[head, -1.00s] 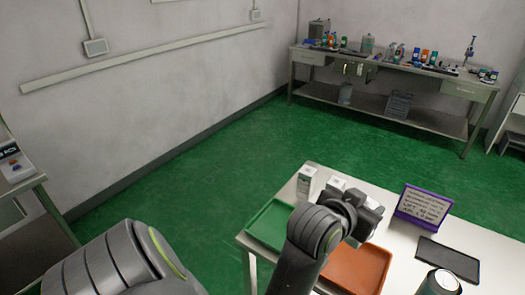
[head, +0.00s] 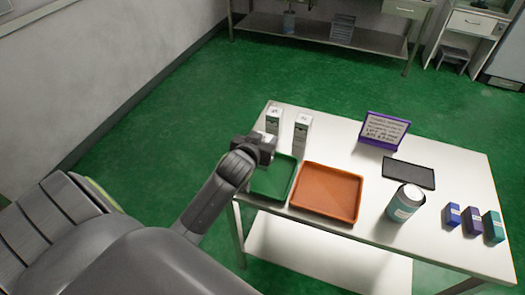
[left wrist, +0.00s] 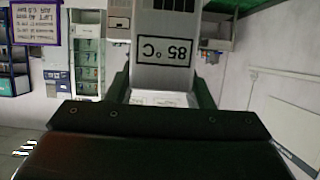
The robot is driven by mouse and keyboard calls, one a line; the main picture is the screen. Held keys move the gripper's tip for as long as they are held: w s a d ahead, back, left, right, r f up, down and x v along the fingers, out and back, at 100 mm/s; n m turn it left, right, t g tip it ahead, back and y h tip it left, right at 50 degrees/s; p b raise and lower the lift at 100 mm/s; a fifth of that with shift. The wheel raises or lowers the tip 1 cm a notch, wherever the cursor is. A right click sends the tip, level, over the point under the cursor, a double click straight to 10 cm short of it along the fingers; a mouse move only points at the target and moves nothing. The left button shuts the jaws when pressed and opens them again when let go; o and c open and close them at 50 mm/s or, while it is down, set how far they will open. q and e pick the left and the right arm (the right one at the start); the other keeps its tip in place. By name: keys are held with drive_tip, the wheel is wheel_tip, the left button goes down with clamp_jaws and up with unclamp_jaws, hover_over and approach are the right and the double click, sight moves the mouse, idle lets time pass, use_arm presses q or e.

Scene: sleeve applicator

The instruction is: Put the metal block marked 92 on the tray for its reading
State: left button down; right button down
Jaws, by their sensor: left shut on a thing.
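My left gripper (head: 265,148) is at the back left of the white table, close in front of the left of two upright grey-white blocks (head: 273,121). In the left wrist view, which is upside down, the fingers (left wrist: 163,92) are shut around a pale grey block (left wrist: 165,76) labelled 85 °C. Its end face carries small print that I cannot read. A second upright block (head: 302,130) stands just right; no 92 is legible. A green tray (head: 284,190) and an orange tray (head: 327,216) lie in front of the blocks. My right gripper is out of view.
A purple-framed sign (head: 384,130), a black flat pad (head: 408,173), a labelled can (head: 405,203) and three small boxes (head: 472,221) occupy the table's right half. Both trays look empty. Bare tabletop lies between the orange tray and the can.

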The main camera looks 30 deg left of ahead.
use_arm(q)
wheel_tip(320, 180, down, 4)
drive_tip(key=shift+d+r, duration=0.1)
drive_tip(key=shift+r, duration=0.05)
drive_tip(key=shift+f, duration=0.3)
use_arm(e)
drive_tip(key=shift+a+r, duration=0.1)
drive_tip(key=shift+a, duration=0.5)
use_arm(q)
drive_tip(key=shift+f, duration=0.1)
drive_tip(key=c, duration=1.1)
unclamp_jaws()
drive_tip(key=shift+f, duration=0.15)
drive_tip(key=o, duration=0.4)
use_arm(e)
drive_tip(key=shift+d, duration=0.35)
